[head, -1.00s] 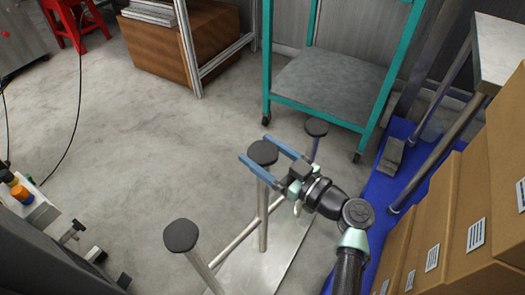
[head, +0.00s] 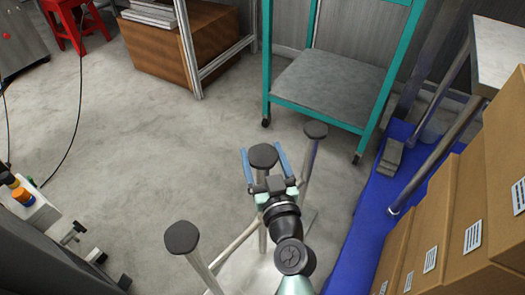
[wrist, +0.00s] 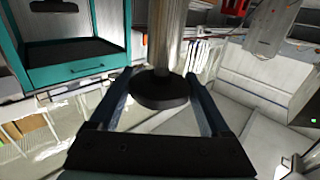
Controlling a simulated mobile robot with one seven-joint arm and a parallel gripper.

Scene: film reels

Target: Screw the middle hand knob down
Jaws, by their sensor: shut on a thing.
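Three dark round hand knobs stand on upright metal rods. The middle hand knob (head: 263,157) is between the two blue fingers of my gripper (head: 261,148), which is shut on it from the near side. In the wrist view the knob (wrist: 160,91) is a black disc between the fingers (wrist: 160,76), with its pale rod behind. The near left knob (head: 181,237) and the far right knob (head: 315,130) stand free of my gripper. My arm hides part of the middle rod and the base plate (head: 240,272).
A teal shelf cart (head: 325,88) stands behind the far right knob. Cardboard boxes (head: 437,225) are stacked at the right, beside a blue strip (head: 362,222) on the floor. A white tray with bottles (head: 38,215) is at the left. The floor at left centre is clear.

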